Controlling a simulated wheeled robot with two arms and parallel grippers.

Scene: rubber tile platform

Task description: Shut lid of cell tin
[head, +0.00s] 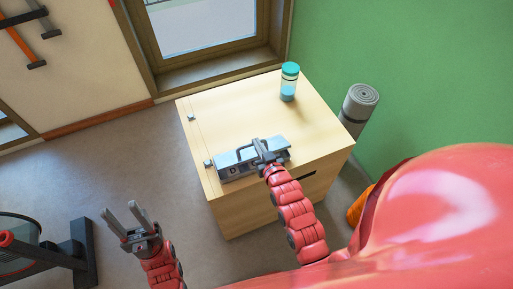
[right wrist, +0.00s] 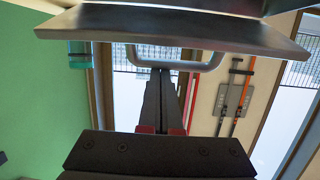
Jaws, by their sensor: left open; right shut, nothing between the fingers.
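The cell tin (head: 226,160), a long grey metal box with dark lettering on its near side, lies along the near edge of a wooden cabinet top. A bar handle shows on it. In the right wrist view, a grey metal panel of the tin (right wrist: 175,28) fills the top, with its bar handle (right wrist: 175,64) below. How far the lid stands open I cannot tell. My right gripper (head: 262,146) is shut and empty, over the tin's right half, hiding part of it. It also shows in the right wrist view (right wrist: 160,80). My left gripper (head: 125,220) is open and empty, left of the cabinet.
The wooden cabinet (head: 235,105) has clear room behind the tin. A bottle with a teal cap (head: 289,82) stands at its back right. A rolled grey mat (head: 360,104) stands by the green wall. A dark-framed item (head: 75,250) is on the floor at lower left.

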